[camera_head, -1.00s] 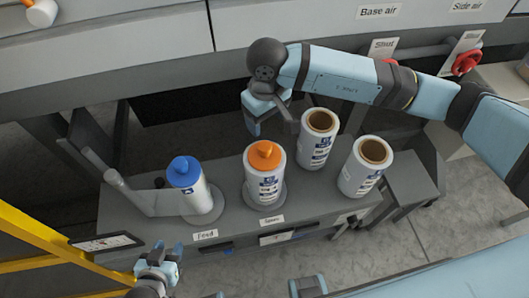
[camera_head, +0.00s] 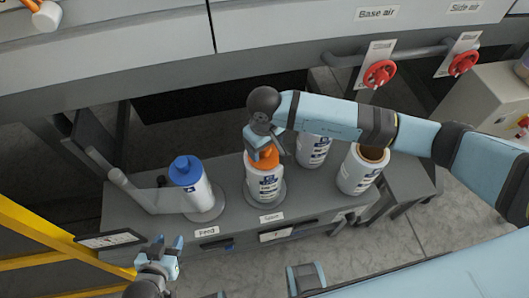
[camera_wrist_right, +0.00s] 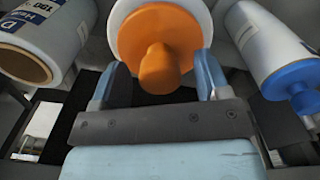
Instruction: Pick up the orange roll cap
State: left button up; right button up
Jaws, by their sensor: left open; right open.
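The orange roll cap (camera_head: 267,157) sits on top of a white roll on the grey bench, above the label "Spare" side of the front edge. In the right wrist view the orange cap (camera_wrist_right: 155,50) has a wide disc and a knob, and lies between the two fingers. My right gripper (camera_head: 258,150) is over the cap from above and hides part of it. My left gripper (camera_head: 168,245) is open and empty at the lower left, in front of the bench.
A roll with a blue cap (camera_head: 187,172) stands left of the orange-capped roll. Two uncapped rolls stand to the right, one behind (camera_head: 313,150) and one further right (camera_head: 357,174). Red valve wheels (camera_head: 380,74) are at the back right. A yellow frame (camera_head: 40,235) is at the left.

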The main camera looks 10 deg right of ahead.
jog(key=c, duration=1.1)
jog(key=shift+r, duration=0.1)
